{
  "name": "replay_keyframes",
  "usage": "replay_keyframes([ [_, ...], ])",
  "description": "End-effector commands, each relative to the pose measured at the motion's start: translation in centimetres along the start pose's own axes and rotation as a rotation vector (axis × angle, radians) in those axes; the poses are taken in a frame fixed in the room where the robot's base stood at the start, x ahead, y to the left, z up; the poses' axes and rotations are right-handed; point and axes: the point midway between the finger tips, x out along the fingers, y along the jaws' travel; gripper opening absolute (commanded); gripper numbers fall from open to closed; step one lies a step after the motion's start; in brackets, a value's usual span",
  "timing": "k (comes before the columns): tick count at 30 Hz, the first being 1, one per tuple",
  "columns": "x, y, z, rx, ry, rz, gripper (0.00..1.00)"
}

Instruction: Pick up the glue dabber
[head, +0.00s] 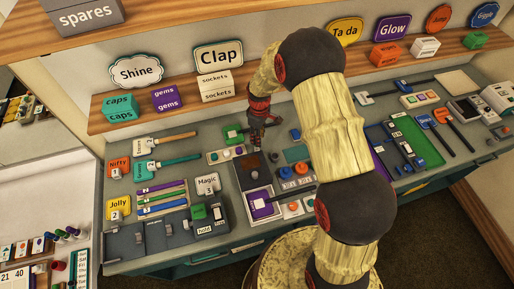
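My arm, pale with dark joints, crosses the middle of the head view and hides part of the bench behind it. My gripper (257,143) is small and dark, low over the workbench (225,213), near a brown patch and a small red-topped item. The head view does not show whether its fingers are open or shut, or whether anything is between them. I cannot tell for sure which item is the glue dabber. A purple piece with a white label (262,205) lies in a white-edged tray (248,216) in front of the gripper.
Paddle signs (145,168) and colored sticks (160,198) lie at the left. Dark boxes (125,243) stand at the front left. A green tray (418,143) lies at the right. A wooden shelf (180,111) with blocks and signs runs along the back.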

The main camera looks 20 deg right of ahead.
Motion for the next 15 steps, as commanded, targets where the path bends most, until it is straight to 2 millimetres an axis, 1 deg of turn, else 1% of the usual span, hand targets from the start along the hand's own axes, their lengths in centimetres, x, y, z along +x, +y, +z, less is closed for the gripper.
replay_keyframes([
  [5,1.6,-0.2,-0.4,0.0,-0.002,-0.002,0.29],
  [10,4.1,-0.3,-0.7,0.001,-0.002,-0.002,0.29],
  [12,4.8,-0.3,-0.7,0.001,-0.001,-0.001,0.29],
  [15,5.0,-0.2,-0.8,0.001,0.001,0.0,0.29],
])
